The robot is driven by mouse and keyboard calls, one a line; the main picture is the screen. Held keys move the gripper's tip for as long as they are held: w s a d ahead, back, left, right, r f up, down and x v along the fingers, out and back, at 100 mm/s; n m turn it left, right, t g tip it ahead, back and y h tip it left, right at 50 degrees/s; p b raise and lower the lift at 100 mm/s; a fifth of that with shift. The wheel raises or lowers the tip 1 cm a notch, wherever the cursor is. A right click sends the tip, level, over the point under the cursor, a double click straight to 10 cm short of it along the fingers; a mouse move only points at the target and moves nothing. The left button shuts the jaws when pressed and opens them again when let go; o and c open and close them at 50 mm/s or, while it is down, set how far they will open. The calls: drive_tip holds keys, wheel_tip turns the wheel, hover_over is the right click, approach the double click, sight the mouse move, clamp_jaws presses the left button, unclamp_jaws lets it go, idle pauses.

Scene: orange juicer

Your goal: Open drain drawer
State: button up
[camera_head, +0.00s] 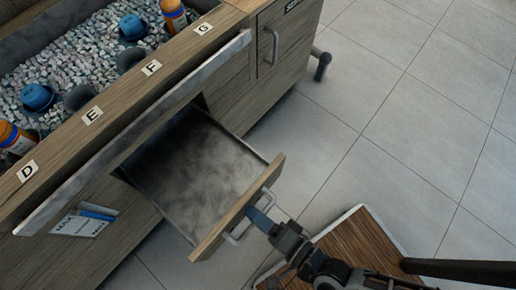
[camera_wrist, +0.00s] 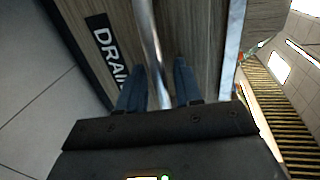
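The drain drawer (camera_head: 205,165) is pulled out from the wooden cabinet, and its empty dark grey inside shows in the head view. Its wooden front (camera_head: 228,222) carries a metal bar handle (camera_head: 233,238). In the wrist view the label "DRAI…" (camera_wrist: 106,50) shows on the front, partly hidden by a finger. My gripper (camera_head: 262,218) is at the handle. In the wrist view the handle bar (camera_wrist: 149,35) runs between the two blue fingers of my gripper (camera_wrist: 158,72). The fingers stand apart, with a gap visible between the bar and the right finger.
The cabinet top holds a gravel bed (camera_head: 85,60) with blue-capped items and orange bottles. Labels D, E, F and G line its edge. Another cabinet door with a handle (camera_head: 270,45) is to the right. A wooden-topped platform (camera_head: 365,240) lies at lower right. Tiled floor (camera_head: 410,110) is clear beyond.

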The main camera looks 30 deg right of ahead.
drive_tip(key=shift+s, duration=0.1)
drive_tip(key=v, duration=0.7)
drive_tip(key=shift+s, duration=0.3)
drive_tip(key=shift+d+r, duration=0.15)
